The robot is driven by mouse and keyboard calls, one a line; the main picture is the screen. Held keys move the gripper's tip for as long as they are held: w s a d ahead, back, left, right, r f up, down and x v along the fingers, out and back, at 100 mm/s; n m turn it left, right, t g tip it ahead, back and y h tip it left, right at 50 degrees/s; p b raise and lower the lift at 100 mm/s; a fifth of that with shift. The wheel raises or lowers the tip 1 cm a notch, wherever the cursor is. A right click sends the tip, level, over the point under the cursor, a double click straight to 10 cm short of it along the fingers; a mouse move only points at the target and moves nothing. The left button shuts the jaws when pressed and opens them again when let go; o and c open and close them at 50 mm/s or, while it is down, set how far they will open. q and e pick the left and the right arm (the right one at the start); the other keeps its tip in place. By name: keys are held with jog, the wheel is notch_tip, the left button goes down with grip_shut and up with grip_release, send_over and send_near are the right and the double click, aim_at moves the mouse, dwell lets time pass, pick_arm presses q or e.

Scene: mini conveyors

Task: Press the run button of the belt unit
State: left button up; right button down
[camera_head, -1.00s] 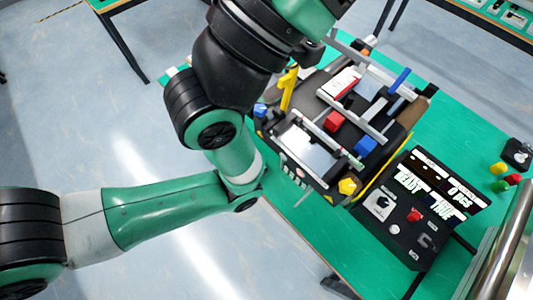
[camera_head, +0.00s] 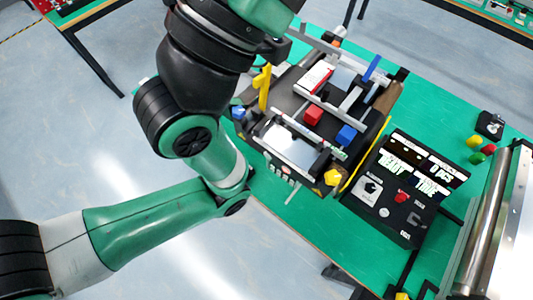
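The belt unit (camera_head: 272,104) is a small black conveyor on the green table, right of my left arm. A red cube (camera_head: 313,116), a blue cube (camera_head: 347,135) and a red-and-white box (camera_head: 315,78) are on it. Small buttons (camera_head: 285,172) line its near side. Beside it is a black control box (camera_head: 405,232) with a lit display, a red knob or button (camera_head: 402,197), a pale round button (camera_head: 384,212) and a dial (camera_head: 370,188). I cannot tell which is the run button. My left arm crosses the left side; its gripper is not visible. My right gripper is not visible.
A metal roller (camera_head: 478,235) stands along the right edge. A small stack light (camera_head: 475,150) and a black button box (camera_head: 490,124) are at the back right. A yellow piece (camera_head: 333,177) is at the unit's near corner. The green table (camera_head: 300,225) is bare in front.

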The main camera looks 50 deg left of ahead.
pick_arm(q)
grip_shut()
dwell(1.4)
